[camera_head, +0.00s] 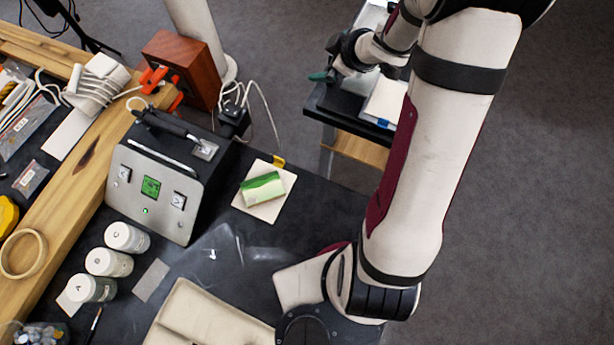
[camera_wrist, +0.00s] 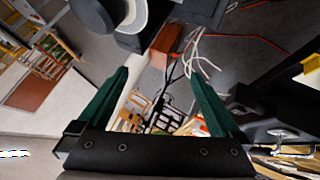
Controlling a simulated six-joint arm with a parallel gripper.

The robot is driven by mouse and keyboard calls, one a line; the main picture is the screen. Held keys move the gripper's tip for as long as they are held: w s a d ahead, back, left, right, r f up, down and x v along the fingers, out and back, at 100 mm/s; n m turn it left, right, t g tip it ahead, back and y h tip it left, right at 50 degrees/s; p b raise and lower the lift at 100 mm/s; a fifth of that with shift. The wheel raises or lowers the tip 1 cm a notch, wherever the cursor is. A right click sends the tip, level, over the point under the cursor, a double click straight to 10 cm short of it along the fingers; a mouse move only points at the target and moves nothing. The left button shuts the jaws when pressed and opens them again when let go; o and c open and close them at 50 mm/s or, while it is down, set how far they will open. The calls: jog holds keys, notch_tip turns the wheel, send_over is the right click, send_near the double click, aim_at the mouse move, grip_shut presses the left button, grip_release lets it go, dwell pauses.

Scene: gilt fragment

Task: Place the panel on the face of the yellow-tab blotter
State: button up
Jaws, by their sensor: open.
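The yellow-tab blotter (camera_head: 268,213) is a cream square pad on the dark bench top, with its yellow tab at the far edge. A small green and cream piece, which looks like the panel (camera_head: 263,187), lies on the blotter's face, inside its edges and slightly turned. My gripper (camera_head: 322,76) is at the top of the head view, well beyond and to the right of the blotter, partly hidden by my arm. In the wrist view my gripper (camera_wrist: 160,76) has its green fingers spread wide with nothing between them. Neither panel nor blotter can be made out there.
A blue-tab blotter (camera_head: 383,100) lies on a separate dark stand at the back. A grey instrument box (camera_head: 150,195) stands left of the yellow-tab blotter. Several white jars (camera_head: 109,262) and a cream padded tray (camera_head: 205,318) are nearer. A wooden box (camera_head: 185,68) and cables lie behind.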

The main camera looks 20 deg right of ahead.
jog(key=s+d+r+m+g+h, duration=0.2)
jog(key=s+r+m+h, duration=0.4)
jog(key=s+r+m, duration=0.3)
jog(key=s+a+m+g+y, duration=0.6)
jog(key=s+a, duration=1.1)
jog(key=s, duration=0.4)
jog(key=shift+s+a, duration=0.15)
jog(key=shift+a, duration=0.1)
